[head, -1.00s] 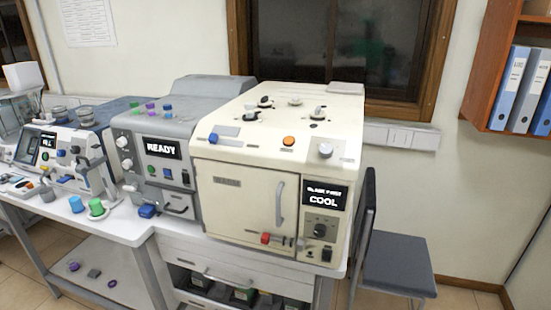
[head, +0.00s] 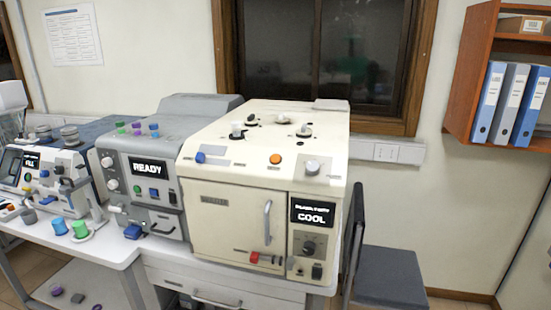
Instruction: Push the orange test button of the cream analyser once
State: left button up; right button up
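The cream analyser (head: 228,222) stands on the white bench in the middle of the head view. Its door is shut, with a vertical handle (head: 267,221). Neither of my grippers shows in the head view.
A grey machine (head: 138,195) reading READY stands close against the analyser's left side. Further left is a dark blue and grey instrument (head: 60,170). A chair (head: 390,273) stands right of the bench. An orange-brown shelf (head: 459,90) with binders hangs at upper right.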

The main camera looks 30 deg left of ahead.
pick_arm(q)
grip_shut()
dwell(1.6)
